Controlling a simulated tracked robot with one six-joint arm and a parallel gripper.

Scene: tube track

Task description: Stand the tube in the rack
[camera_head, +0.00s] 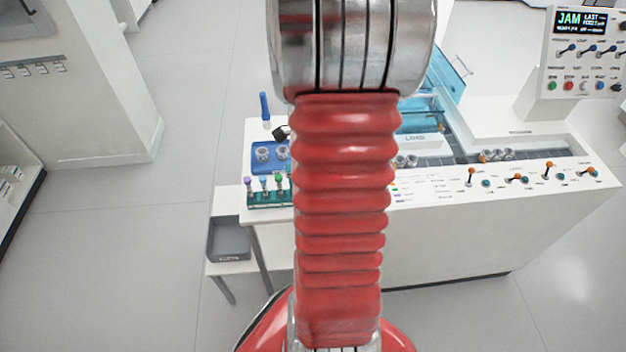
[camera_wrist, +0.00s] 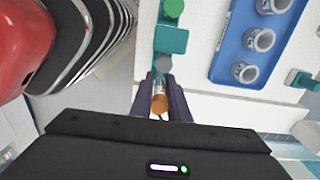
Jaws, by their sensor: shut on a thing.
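In the wrist view my gripper (camera_wrist: 160,88) is shut on a tube (camera_wrist: 159,103), which shows orange-brown between the two dark fingers. A grey round part lies just beyond the fingertips; I cannot tell whether it belongs to the tube or to the rack. The teal rack (camera_wrist: 171,40) is right beyond it, with a green cap (camera_wrist: 174,8) at the top edge. In the head view the rack (camera_head: 270,200) stands at the bench's left front corner, holding tubes with purple, blue and green caps. My arm hides the held tube there. Whether tube and rack touch is unclear.
A blue tray (camera_head: 259,168) with grey round holders sits behind the rack; the tray also shows in the wrist view (camera_wrist: 228,70). A grey bin (camera_head: 229,240) stands low at the left. A control panel (camera_head: 588,50) reading JAM is at the far right. Open floor lies left.

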